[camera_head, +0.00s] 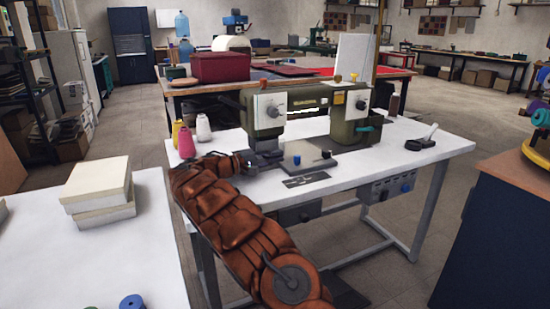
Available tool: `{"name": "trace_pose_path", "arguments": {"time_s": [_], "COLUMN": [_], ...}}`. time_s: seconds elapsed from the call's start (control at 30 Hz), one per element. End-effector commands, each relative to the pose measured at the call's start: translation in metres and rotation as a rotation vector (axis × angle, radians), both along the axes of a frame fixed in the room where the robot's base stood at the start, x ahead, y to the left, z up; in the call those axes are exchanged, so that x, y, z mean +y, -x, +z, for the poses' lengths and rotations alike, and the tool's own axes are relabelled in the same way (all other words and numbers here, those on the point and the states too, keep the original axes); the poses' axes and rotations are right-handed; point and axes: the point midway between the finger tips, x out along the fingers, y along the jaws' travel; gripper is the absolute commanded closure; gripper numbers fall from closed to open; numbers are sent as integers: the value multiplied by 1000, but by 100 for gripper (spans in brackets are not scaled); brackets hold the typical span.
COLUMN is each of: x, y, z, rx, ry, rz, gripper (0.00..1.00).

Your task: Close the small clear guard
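A green sewing machine (350,105) stands on a white table (425,152), with its needle head (268,108) at the left end. I cannot make out the small clear guard; it may be too small, see-through or hidden near the needle area. My rust-brown arm reaches up from the bottom of the picture to the table's left part. My gripper (246,161) is at its far end, low beside the needle area, left of the bed plate with the blue knob (326,154). Its fingers are too small and dark to read, and I cannot tell whether it touches anything.
Yellow, pink and white thread cones (186,142) stand left of the machine, close to my arm. A small white-and-dark tool (428,136) lies at the right. White boxes (100,186) sit on the left table. The white table's right front part is clear.

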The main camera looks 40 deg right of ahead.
Motion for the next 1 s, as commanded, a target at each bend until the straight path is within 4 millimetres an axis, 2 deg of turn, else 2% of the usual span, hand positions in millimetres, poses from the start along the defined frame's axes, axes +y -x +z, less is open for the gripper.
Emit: {"name": "trace_pose_path", "arguments": {"time_s": [0.03, 0.2, 0.57, 0.77, 1.0], "x": [0, 0, 4, 28, 72], "y": [0, 0, -1, -11, -27], "z": [-1, 0, 0, -1, -1], "rx": [1, 1, 1, 2, -3], "ry": [-1, 0, 0, -1, -1], "rz": [1, 0, 0, 4, 5], "gripper": [83, 65, 65, 65, 65]}}
